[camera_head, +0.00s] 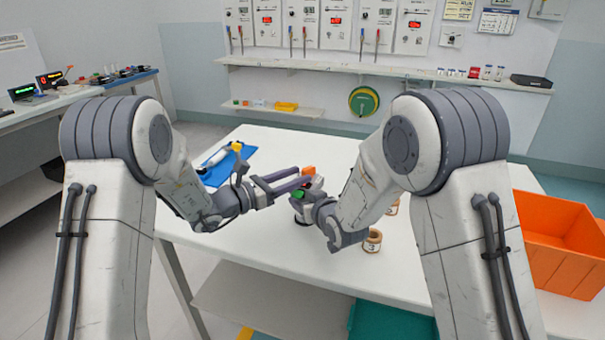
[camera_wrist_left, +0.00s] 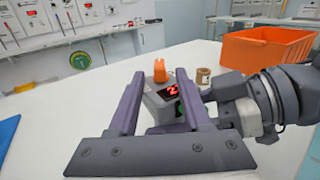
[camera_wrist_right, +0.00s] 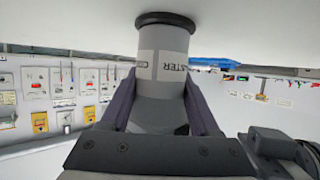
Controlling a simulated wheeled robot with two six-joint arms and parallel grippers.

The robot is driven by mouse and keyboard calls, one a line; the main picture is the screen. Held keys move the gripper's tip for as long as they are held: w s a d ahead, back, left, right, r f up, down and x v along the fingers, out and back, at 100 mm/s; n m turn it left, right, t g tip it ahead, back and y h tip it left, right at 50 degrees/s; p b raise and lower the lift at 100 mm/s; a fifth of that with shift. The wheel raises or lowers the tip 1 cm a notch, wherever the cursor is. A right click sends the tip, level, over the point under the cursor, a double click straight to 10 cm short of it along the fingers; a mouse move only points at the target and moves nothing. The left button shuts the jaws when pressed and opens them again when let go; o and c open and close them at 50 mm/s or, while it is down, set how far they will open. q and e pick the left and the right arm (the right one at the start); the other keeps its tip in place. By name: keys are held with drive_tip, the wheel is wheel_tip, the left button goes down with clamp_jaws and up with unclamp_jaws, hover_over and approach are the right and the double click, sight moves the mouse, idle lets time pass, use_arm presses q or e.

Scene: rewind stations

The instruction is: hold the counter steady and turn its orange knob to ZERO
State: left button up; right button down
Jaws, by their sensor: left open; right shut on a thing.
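The counter (camera_wrist_left: 160,111) is a small grey device with a red lit display and an orange knob (camera_wrist_left: 160,70) on top. The knob also shows in the head view (camera_head: 308,170). My left gripper (camera_wrist_left: 157,78) is open, its fingers pointing toward the counter, one on each side of it in the left wrist view. I cannot tell whether they touch the knob. My right gripper (camera_wrist_right: 160,90) is shut on the counter's grey body (camera_wrist_right: 163,62), which has a black base and partly hidden lettering. The display digits are too small to read surely.
Small labelled jars (camera_head: 372,240) stand right of the counter, near my right arm. An orange crate (camera_head: 560,235) is at the right. A blue mat (camera_head: 236,163) lies at the table's left. The white table (camera_head: 265,245) is clear in front.

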sight(309, 172)
use_arm(q)
drive_tip(key=shift+x, duration=1.4)
clamp_jaws()
drive_tip(key=shift+s+d+n+t+y, duration=0.1)
drive_tip(key=shift+d+n+t+y, duration=0.05)
drive_tip(key=shift+n+t+y, duration=1.35)
drive_tip(key=shift+t+y, duration=0.2)
unclamp_jaws()
